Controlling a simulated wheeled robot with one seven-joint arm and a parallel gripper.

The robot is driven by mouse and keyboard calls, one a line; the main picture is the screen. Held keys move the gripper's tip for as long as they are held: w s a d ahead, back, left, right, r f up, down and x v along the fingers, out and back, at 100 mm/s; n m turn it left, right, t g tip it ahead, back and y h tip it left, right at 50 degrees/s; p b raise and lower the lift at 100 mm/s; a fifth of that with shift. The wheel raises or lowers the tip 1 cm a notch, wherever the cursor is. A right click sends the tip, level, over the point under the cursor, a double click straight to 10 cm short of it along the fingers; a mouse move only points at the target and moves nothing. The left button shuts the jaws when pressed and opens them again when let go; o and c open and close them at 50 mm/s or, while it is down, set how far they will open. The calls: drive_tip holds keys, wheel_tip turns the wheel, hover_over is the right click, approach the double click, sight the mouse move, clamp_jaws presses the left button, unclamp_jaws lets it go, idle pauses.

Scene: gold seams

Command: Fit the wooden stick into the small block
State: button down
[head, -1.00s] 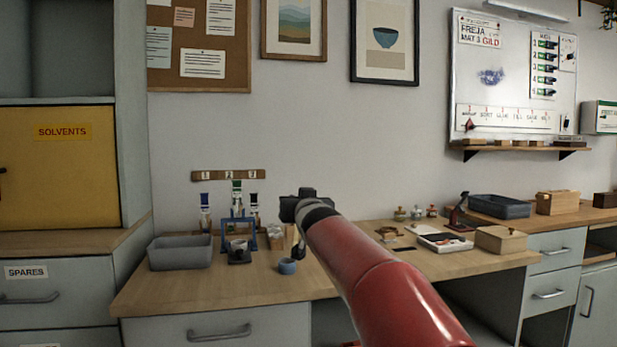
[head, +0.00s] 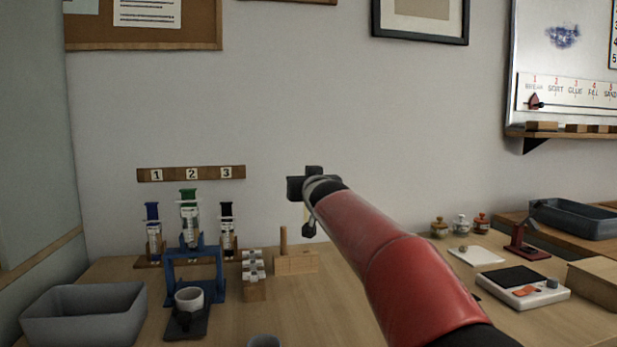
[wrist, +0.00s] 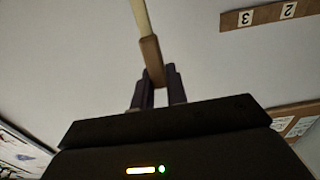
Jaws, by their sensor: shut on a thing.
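My gripper (wrist: 158,92) is shut on a slim stick (wrist: 151,58), brown near the fingers and pale further out. In the head view, my gripper is beyond the end of my red arm, above the bench, and mostly hidden. A pale sliver of the stick (head: 306,214) shows below the wrist there. A small light wood block (head: 296,263) sits on the bench below and slightly left of my gripper. An upright wooden peg (head: 283,240) stands at the block's left end; I cannot tell whether it is in or behind it. The held stick is apart from the block.
Right are a scale (head: 522,287), small jars (head: 460,224) and a wooden box (head: 597,282). The middle bench is partly hidden by my arm.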

drive_tip(key=shift+w, duration=0.2)
drive_tip(key=shift+s+f, duration=0.1)
drive_tip(key=shift+f, duration=0.9)
drive_tip(key=shift+f+b, duration=0.75)
drive_tip(key=shift+f, duration=0.5)
drive_tip(key=shift+r, duration=0.1)
drive_tip(key=shift+f+b, duration=3)
drive_tip(key=shift+b, duration=0.4)
idle(0.9)
idle(0.3)
drive_tip(key=c, duration=1.3)
unclamp_jaws()
